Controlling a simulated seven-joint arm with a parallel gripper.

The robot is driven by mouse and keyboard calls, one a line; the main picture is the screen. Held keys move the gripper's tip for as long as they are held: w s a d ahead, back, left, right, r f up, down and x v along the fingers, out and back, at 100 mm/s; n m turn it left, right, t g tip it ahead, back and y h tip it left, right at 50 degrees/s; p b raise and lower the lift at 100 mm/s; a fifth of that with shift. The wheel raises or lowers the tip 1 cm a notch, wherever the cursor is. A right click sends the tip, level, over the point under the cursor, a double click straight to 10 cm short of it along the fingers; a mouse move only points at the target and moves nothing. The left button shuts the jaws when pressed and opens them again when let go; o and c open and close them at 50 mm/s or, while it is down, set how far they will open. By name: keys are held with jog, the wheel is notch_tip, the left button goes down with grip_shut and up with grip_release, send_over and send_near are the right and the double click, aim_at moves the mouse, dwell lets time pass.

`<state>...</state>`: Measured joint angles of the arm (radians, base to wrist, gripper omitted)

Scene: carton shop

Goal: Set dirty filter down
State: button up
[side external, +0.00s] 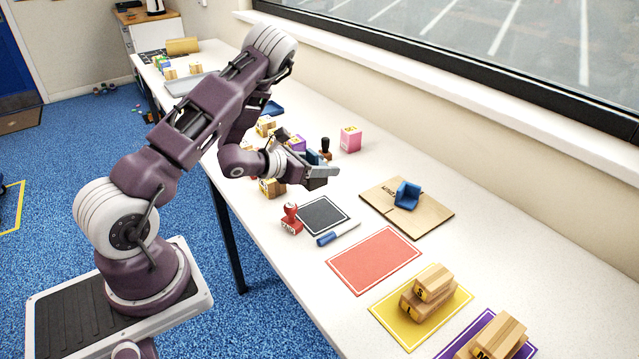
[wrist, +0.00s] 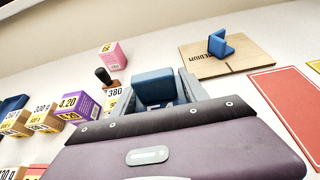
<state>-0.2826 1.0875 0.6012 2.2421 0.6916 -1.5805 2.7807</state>
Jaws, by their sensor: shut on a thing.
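My gripper (side external: 322,174) is above the table's middle, beside the cartons. In the wrist view, my gripper (wrist: 157,92) is shut on a blue block (wrist: 154,86) with partly hidden pale lettering at its lower edge. The block sits between both fingers; its lower part is hidden by the gripper body. In the side view, a bit of blue (side external: 312,157) shows behind the gripper; I cannot tell whether it is the same block. Nothing in view is recognisable as a dirty filter.
A blue angle piece (side external: 408,195) stands on a flat carton board (side external: 432,219). A bare red mat (side external: 374,260), black pad (side external: 322,215), red stamp (side external: 291,219) and blue-handled tool (side external: 338,233) lie nearer. Wooden blocks rest on a yellow mat (side external: 391,325). A pink carton (side external: 350,139) stands behind.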

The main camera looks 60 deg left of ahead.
notch_tip(320, 180, down, 4)
jog(key=shift+f, duration=0.1)
jog(key=shift+f, duration=0.65)
jog(key=o, duration=1.4)
jog(key=shift+f, duration=0.1)
jog(key=shift+c, duration=0.2)
jog(key=shift+s, duration=0.1)
